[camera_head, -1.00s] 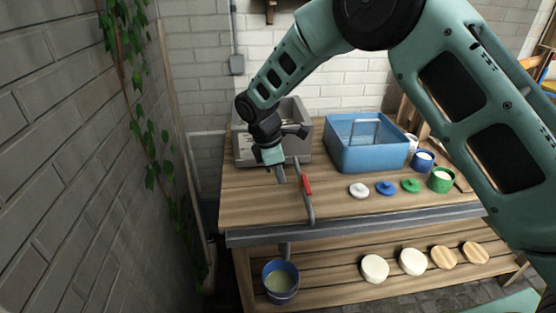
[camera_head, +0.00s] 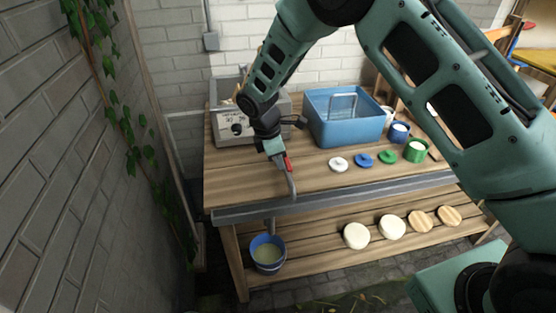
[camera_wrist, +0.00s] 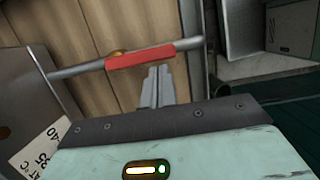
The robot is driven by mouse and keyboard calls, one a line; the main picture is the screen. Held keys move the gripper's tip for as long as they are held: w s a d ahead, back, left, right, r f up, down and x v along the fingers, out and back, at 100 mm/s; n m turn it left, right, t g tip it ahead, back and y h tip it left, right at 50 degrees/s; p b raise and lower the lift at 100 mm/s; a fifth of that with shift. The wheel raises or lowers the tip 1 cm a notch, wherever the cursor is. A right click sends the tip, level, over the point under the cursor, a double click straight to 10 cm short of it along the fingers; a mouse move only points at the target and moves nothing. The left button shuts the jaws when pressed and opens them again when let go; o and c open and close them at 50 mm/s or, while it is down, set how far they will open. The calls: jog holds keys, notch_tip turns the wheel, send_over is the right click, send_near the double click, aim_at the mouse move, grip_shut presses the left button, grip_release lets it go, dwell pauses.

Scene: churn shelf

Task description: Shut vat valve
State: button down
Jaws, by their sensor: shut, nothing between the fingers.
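The grey vat (camera_head: 232,130) stands at the back left of the wooden bench, with a dial and label on its front. A metal pipe (camera_head: 292,186) runs to the bench's front edge. The red valve handle (camera_head: 288,163) is beside my gripper (camera_head: 279,162) in the head view. In the wrist view the red grip (camera_wrist: 140,56) lies along a metal bar, with a bit of brass behind it. My gripper's fingers (camera_wrist: 158,76) are shut and empty, their tips close to the red grip's right part. I cannot tell whether they touch it.
A blue basin (camera_head: 345,130) stands right of the vat. White, blue and green lids (camera_head: 363,160) and a green pot (camera_head: 416,151) are on the bench's right. A blue bucket (camera_head: 268,262) stands below the pipe, with cheeses (camera_head: 356,236) on the lower shelf. A brick wall closes the left.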

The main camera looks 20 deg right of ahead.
jog(key=shift+s+d+n, duration=0.2)
jog(key=shift+d+n, duration=0.2)
jog(key=shift+n, duration=0.3)
jog(key=n, duration=0.1)
jog(key=d+n+t, duration=0.1)
jog(key=shift+s+d+n+p, duration=0.2)
jog(key=shift+d+n+p, duration=0.1)
jog(key=w+d+n+t+y+p, duration=0.2)
jog(key=d+n+p, duration=0.5)
jog(key=n, duration=0.6)
jog(key=shift+w+p, duration=0.7)
jog(key=shift+p, duration=0.2)
jog(key=shift+w, duration=0.1)
